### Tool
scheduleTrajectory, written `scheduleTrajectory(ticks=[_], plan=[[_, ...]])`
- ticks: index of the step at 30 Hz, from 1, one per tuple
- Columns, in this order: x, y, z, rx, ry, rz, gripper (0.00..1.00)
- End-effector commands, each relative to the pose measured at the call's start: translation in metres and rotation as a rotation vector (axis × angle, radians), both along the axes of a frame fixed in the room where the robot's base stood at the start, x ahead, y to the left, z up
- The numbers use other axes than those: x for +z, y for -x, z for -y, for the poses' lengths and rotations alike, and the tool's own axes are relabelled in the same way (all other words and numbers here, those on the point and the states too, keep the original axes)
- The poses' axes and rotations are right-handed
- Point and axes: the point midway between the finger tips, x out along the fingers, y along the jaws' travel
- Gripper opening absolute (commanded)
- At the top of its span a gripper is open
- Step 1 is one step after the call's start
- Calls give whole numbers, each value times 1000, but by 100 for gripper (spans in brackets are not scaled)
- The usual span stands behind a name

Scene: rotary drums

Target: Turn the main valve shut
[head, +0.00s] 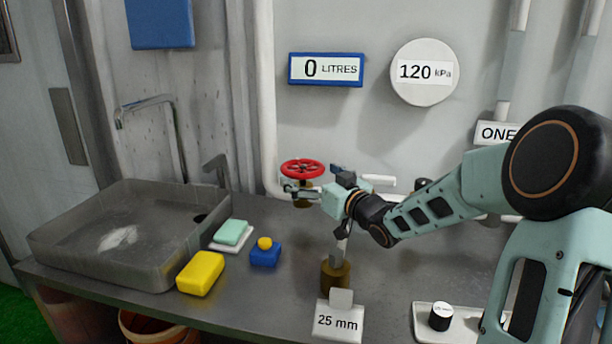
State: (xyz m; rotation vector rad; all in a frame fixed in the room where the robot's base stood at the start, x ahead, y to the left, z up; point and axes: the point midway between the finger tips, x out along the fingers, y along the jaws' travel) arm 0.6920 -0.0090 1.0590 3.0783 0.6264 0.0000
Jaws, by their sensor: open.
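The red valve wheel (302,168) sits on a brass-coloured stem in front of the white vertical pipe, at the back of the counter. My gripper (290,190) is open and reaches in from the right, just below the wheel at the stem. It hides part of the stem. I cannot tell whether the fingers touch the valve.
A grey sink (130,235) with a tap stands left. A brass cylinder (335,276) stands behind a "25 mm" sign (338,322).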

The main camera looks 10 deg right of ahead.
Motion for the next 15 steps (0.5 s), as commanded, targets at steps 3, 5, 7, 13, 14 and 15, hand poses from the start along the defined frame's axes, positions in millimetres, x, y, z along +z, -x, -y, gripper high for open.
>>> scheduleTrajectory(ticks=[3, 5, 7, 13, 14, 15], plan=[[0, -10, -5, 1, -1, 1, 100], [0, -13, -6, 0, -1, 0, 100], [0, -15, -6, -1, -1, -1, 100], [0, -15, -6, -1, 0, -1, 100], [0, -15, -6, -1, 0, -1, 100], [0, -15, -6, -1, 0, -1, 96]])
